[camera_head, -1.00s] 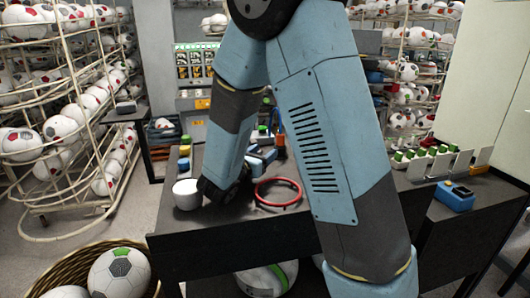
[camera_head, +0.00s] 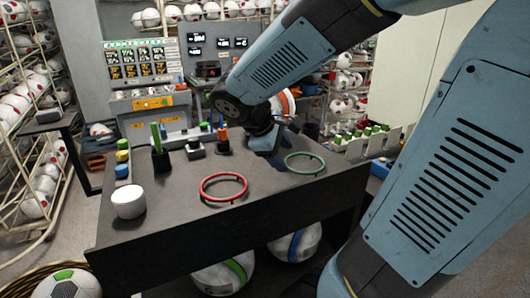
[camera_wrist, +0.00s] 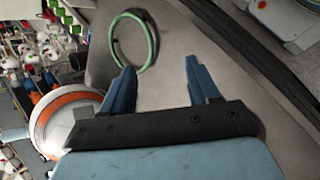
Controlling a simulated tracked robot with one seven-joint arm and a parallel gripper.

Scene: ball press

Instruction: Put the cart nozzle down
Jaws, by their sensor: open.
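My gripper (camera_head: 278,160) is over the right part of the dark table, left of the green ring (camera_head: 305,163). In the wrist view its two blue fingers (camera_wrist: 162,63) are spread apart with nothing between them. The green ring (camera_wrist: 133,40) lies just beyond the fingertips. No object is clearly recognisable as the cart nozzle. An upright orange and blue tool (camera_head: 222,135) stands at the back of the table, left of my gripper, and may be it. A white ball with an orange band (camera_wrist: 72,108) is left of my gripper; it shows partly behind the wrist in the head view.
A red ring (camera_head: 223,187) and a white cup (camera_head: 129,202) are on the table (camera_head: 180,235). A green upright item (camera_head: 156,137) stands at the back left. A control panel (camera_head: 143,65) is behind. The table's front middle is clear.

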